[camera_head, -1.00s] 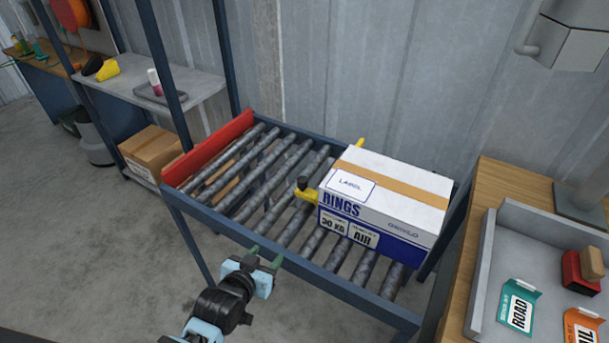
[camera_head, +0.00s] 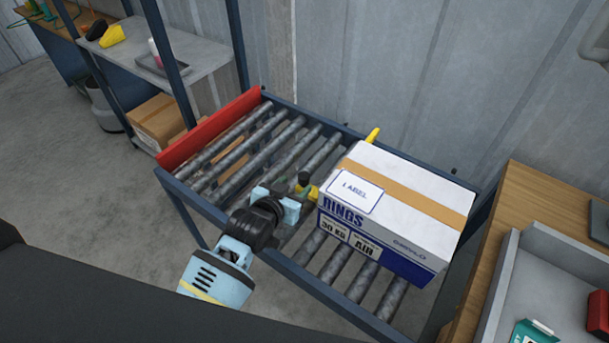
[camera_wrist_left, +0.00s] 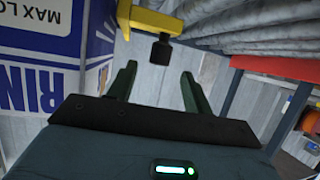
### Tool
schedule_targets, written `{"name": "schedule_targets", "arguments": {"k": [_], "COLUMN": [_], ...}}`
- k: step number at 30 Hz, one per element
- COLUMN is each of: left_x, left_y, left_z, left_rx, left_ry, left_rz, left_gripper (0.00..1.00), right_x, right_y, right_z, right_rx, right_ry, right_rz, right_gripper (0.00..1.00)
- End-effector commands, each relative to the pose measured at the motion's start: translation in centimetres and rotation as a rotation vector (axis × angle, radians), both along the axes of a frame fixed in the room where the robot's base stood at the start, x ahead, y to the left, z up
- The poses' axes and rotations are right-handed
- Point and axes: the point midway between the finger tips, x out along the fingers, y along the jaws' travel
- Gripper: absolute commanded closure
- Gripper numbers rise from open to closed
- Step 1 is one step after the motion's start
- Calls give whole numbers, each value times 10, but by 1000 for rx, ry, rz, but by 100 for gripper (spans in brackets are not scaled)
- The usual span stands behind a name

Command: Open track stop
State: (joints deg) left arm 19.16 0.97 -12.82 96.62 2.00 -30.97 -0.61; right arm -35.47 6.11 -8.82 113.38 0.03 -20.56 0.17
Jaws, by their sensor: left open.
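The track stop is a yellow bar (camera_head: 373,134) across the roller track, with a black knob (camera_head: 303,178) at its near end. The bar lies against the left side of the white and blue RINGS box (camera_head: 395,205). My left gripper (camera_head: 293,191) is at the knob, over the track's near side. In the left wrist view its two green fingers (camera_wrist_left: 158,85) are open and apart, with the black knob (camera_wrist_left: 160,48) just beyond the tips, roughly centred between them. The yellow bar (camera_wrist_left: 152,20) is above the knob there. My right gripper is not in view.
The RINGS box stands close beside my left gripper. A red end plate (camera_head: 212,128) closes the track's left end, and the rollers (camera_head: 255,150) between are bare. A wooden bench (camera_head: 520,195) with a grey tray (camera_head: 570,255) stands to the right.

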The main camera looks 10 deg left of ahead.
Motion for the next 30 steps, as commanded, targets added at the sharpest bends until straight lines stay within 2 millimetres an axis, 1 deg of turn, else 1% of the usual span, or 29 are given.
{"name": "schedule_targets", "arguments": {"k": [6, 12, 18, 26, 30], "left_x": [29, 49, 57, 58, 58], "left_y": [-7, -12, -13, -14, -14], "left_z": [-14, -22, -25, -24, -24], "left_rx": [0, 0, 0, 0, 0], "left_ry": [2, 2, 0, -1, -1], "left_rz": [0, 0, 0, 0, 0], "left_gripper": [50, 50, 50, 50, 67], "right_x": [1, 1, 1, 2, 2], "right_y": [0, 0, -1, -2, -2], "right_z": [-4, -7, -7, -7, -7], "right_rx": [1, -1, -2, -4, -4], "right_ry": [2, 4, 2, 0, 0], "right_rz": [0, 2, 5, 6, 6], "right_gripper": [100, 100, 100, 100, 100]}}
